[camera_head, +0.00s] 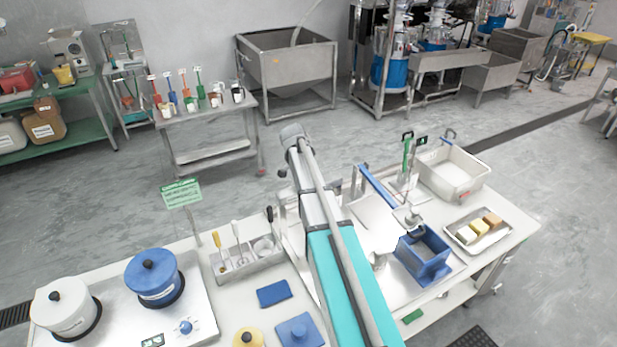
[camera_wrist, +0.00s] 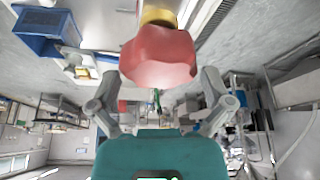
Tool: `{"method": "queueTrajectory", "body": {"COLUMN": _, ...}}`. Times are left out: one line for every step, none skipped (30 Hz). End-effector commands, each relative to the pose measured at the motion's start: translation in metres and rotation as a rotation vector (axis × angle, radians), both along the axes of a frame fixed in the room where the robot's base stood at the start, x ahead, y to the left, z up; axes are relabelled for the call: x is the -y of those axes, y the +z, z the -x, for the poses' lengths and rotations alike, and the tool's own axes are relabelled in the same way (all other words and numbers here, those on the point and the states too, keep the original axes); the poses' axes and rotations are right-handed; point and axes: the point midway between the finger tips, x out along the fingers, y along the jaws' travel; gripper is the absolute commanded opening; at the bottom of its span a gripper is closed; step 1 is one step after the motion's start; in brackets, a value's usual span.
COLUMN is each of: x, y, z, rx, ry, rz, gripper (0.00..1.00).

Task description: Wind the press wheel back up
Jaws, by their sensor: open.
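A red lobed wheel (camera_wrist: 158,58) with a yellow hub (camera_wrist: 158,16) fills the top middle of the wrist view; it appears to be the press wheel. My gripper (camera_wrist: 158,82) is open, with one finger on each side of the wheel's lower edge. Gaps show between the fingers and the wheel, and nothing is held. In the head view my arm covers the middle of the bench, and I cannot make out the wheel or my gripper there.
A blue open box (camera_head: 424,262) stands right of my arm; it also shows in the wrist view (camera_wrist: 38,46). Near it are a tray with blocks (camera_head: 461,238) and a white bin (camera_head: 453,177). Blue and white pots (camera_head: 153,276) stand at left.

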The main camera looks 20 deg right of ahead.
Motion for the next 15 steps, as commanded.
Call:
{"method": "queueTrajectory", "body": {"x": 0.0008, "y": -0.0034, "z": -0.0003, "rx": 0.0, "ry": 0.0, "rz": 0.0, "gripper": 1.0}}
{"method": "queueTrajectory", "body": {"x": 0.0011, "y": -0.0039, "z": -0.0004, "rx": 0.0, "ry": 0.0, "rz": 0.0, "gripper": 1.0}}
{"method": "queueTrajectory", "body": {"x": 0.0014, "y": -0.0045, "z": -0.0005, "rx": 0.0, "ry": 0.0, "rz": 0.0, "gripper": 1.0}}
{"method": "queueTrajectory", "body": {"x": 0.0016, "y": -0.0047, "z": -0.0006, "rx": 0.0, "ry": 0.0, "rz": 0.0, "gripper": 1.0}}
{"method": "queueTrajectory", "body": {"x": 0.0018, "y": -0.0049, "z": -0.0007, "rx": 0.0, "ry": 0.0, "rz": 0.0, "gripper": 1.0}}
{"method": "queueTrajectory", "body": {"x": 0.0019, "y": -0.005, "z": -0.0007, "rx": 0.0, "ry": 0.0, "rz": 0.0, "gripper": 1.0}}
{"method": "queueTrajectory", "body": {"x": 0.0019, "y": -0.005, "z": -0.0007, "rx": 0.0, "ry": 0.0, "rz": 0.0, "gripper": 1.0}}
{"method": "queueTrajectory", "body": {"x": 0.0019, "y": -0.005, "z": -0.0007, "rx": 0.0, "ry": 0.0, "rz": 0.0, "gripper": 1.0}}
{"method": "queueTrajectory", "body": {"x": 0.002, "y": -0.0049, "z": -0.0006, "rx": 0.0, "ry": 0.0, "rz": 0.0, "gripper": 1.0}}
{"method": "queueTrajectory", "body": {"x": 0.002, "y": -0.0048, "z": -0.0006, "rx": 0.0, "ry": 0.0, "rz": 0.0, "gripper": 1.0}}
{"method": "queueTrajectory", "body": {"x": 0.002, "y": -0.0047, "z": -0.0006, "rx": 0.0, "ry": 0.0, "rz": 0.0, "gripper": 1.0}}
{"method": "queueTrajectory", "body": {"x": 0.002, "y": -0.0047, "z": -0.0006, "rx": 0.0, "ry": 0.0, "rz": 0.0, "gripper": 1.0}}
{"method": "queueTrajectory", "body": {"x": 0.002, "y": -0.0047, "z": -0.0006, "rx": 0.0, "ry": 0.0, "rz": 0.0, "gripper": 1.0}}
{"method": "queueTrajectory", "body": {"x": 0.002, "y": -0.0047, "z": -0.0005, "rx": 0.0, "ry": 0.0, "rz": 0.0, "gripper": 1.0}}
{"method": "queueTrajectory", "body": {"x": 0.002, "y": -0.0047, "z": -0.0006, "rx": 0.0, "ry": 0.0, "rz": 0.0, "gripper": 0.96}}
